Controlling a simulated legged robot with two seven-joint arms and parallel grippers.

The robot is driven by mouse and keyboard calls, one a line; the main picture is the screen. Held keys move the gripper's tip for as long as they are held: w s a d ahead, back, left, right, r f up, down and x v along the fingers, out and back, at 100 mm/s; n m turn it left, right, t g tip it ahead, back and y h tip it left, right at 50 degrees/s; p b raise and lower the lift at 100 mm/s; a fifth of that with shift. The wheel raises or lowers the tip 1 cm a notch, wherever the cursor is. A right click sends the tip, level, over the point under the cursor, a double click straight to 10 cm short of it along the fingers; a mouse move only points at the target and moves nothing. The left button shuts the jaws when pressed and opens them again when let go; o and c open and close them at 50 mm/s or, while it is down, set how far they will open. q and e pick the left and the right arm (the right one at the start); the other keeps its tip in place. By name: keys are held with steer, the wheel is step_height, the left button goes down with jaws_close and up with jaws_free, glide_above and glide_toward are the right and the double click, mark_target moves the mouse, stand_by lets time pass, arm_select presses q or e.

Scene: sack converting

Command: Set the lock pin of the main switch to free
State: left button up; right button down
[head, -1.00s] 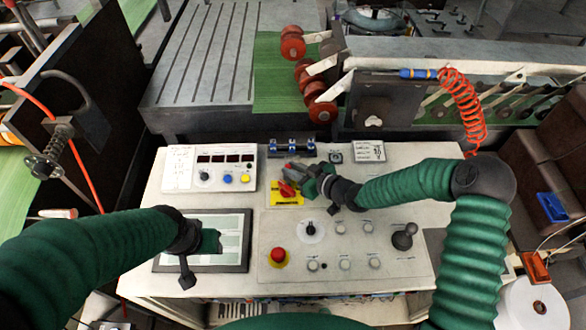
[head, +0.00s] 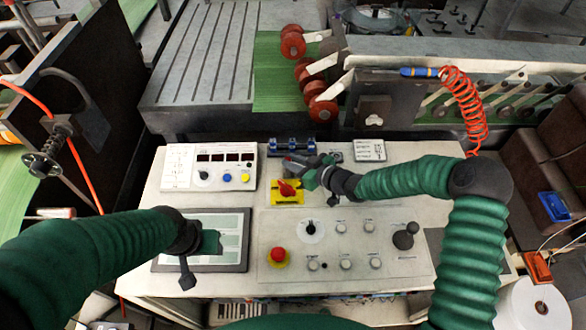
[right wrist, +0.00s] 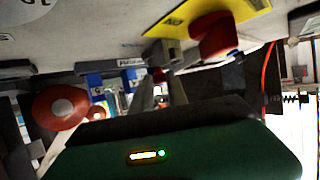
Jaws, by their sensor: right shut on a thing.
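The main switch is a red rotary knob (head: 287,188) on a yellow plate (head: 291,197) on the console. In the right wrist view the red knob (right wrist: 212,36) and yellow plate (right wrist: 190,20) show at the top. My right gripper (head: 292,166) is just behind the knob in the head view. Its fingers (right wrist: 160,88) are shut on a small part beside the switch, which I take as the lock pin (right wrist: 158,74); the fingers mostly hide it and its setting is unclear. My left gripper (head: 187,277) hangs over the screen; its jaw opening is unclear.
A blue-topped terminal row (head: 291,146) stands close behind my right gripper. A box with coloured buttons (head: 209,167) is to the left. A red stop button (head: 278,255), several knobs and a black joystick (head: 404,238) sit in front. A screen (head: 215,250) is at the front left.

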steer(key=shift+w+d+r, duration=0.1)
steer(key=shift+w+r, duration=0.1)
steer(key=shift+w, duration=0.2)
steer(key=c, duration=1.3)
jaws_free()
steer(key=shift+f, duration=0.15)
steer(key=shift+s+d, duration=0.1)
steer(key=v, duration=1.6)
steer(key=shift+s+d+b, duration=0.15)
steer(key=shift+d+b, duration=0.1)
steer(key=shift+b, duration=0.15)
steer(key=shift+f, duration=0.1)
